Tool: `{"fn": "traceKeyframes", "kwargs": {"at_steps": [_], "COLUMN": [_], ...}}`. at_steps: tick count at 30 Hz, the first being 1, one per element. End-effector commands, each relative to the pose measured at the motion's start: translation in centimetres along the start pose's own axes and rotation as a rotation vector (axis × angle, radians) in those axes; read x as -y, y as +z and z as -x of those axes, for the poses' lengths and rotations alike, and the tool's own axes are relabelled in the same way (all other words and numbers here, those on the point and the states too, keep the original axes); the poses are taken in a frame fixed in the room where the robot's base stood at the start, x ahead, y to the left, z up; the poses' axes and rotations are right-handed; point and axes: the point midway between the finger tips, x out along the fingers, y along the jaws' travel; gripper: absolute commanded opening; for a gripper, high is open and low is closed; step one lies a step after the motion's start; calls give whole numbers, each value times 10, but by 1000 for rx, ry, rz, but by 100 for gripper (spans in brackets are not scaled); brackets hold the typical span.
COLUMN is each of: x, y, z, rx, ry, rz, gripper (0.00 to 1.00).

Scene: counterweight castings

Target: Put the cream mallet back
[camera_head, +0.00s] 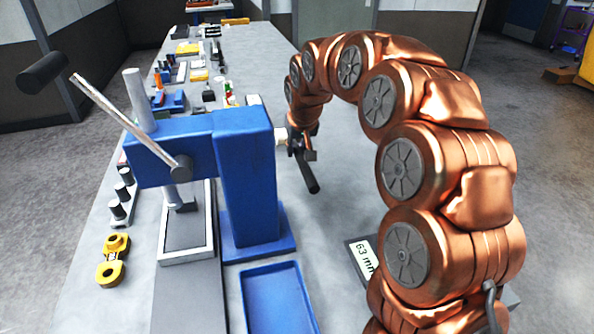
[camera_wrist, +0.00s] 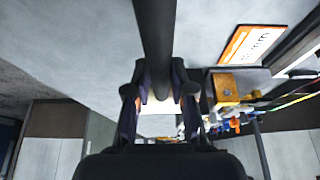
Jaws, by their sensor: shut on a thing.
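My gripper (camera_head: 298,146) is in the middle of the head view, just right of the blue press and above the grey table. It is shut on a dark round handle (camera_head: 311,180), which slants down to the right, clear of the table. A small cream piece (camera_head: 281,135) shows left of the gripper, by the press column; it looks like the mallet's head, mostly hidden. In the wrist view the handle (camera_wrist: 155,40) runs from the top edge down between the fingers of my gripper (camera_wrist: 160,88). A pale patch shows beyond the fingers there.
The blue press (camera_head: 245,175) with its long lever stands close left of my gripper. A blue tray (camera_head: 277,300) and a "63 mm" plate (camera_head: 362,258) lie near the front. Several small items crowd the table's far end. A yellow block (camera_wrist: 228,87) shows in the wrist view.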

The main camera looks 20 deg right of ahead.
Motion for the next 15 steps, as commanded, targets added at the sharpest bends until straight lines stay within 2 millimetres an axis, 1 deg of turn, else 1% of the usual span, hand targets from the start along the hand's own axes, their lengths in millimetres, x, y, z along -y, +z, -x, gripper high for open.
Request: {"fn": "traceKeyframes", "kwargs": {"at_steps": [4, 11, 15], "x": [2, 0, 0], "y": [10, 15, 22], "z": [-20, -34, -48], "rx": [4, -1, 1], "ry": [0, 1, 0], "rz": [3, 1, 0], "gripper": [0, 0, 0]}}
